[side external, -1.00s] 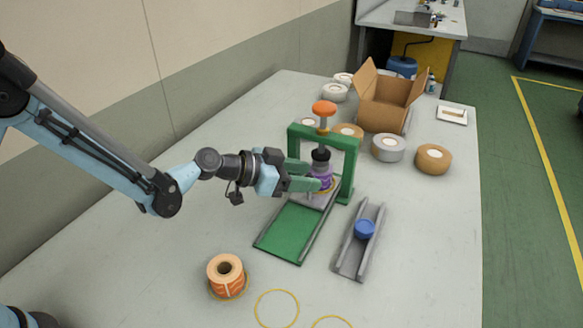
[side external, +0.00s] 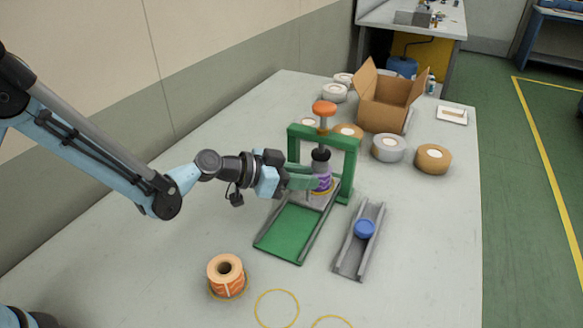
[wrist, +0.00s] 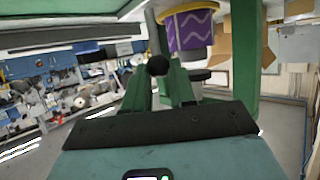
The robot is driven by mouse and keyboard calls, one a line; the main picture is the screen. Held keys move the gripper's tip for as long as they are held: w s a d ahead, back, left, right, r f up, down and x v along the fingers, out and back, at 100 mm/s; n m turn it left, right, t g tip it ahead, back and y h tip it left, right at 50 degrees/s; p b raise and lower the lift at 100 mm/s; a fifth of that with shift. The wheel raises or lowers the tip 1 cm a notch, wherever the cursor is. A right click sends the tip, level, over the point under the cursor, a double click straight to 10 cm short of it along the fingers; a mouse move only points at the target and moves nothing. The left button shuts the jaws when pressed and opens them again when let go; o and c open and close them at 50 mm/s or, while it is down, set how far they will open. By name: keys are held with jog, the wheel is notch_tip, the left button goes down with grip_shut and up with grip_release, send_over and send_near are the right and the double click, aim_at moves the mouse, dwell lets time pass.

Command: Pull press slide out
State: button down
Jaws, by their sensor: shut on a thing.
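The green press frame (side external: 348,174) stands mid-table with an orange knob (side external: 324,108) on top. The grey press slide (side external: 306,199) lies at the frame, at the far end of its green bed (side external: 287,234). A purple wrapped roll (side external: 322,180) stands upright on it, under the black press head (side external: 320,154). The roll (wrist: 190,28) also shows in the wrist view. My gripper (side external: 312,181) is at the near side of the frame, beside the roll. In the wrist view its green fingers (wrist: 160,80) are shut on a black ball knob (wrist: 158,66). The side view hides this knob.
A grey channel (side external: 350,262) holding a blue puck (side external: 364,229) lies right of the bed. An orange roll (side external: 226,275) stands at the front. An open cardboard box (side external: 383,103) and several tape rolls (side external: 433,158) are behind. The bed's near part is bare.

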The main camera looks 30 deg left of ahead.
jog(key=s, duration=0.4)
jog(key=shift+s, duration=0.1)
jog(key=c, duration=0.9)
grip_release()
jog(key=v, duration=1.2)
jog(key=shift+r, duration=0.1)
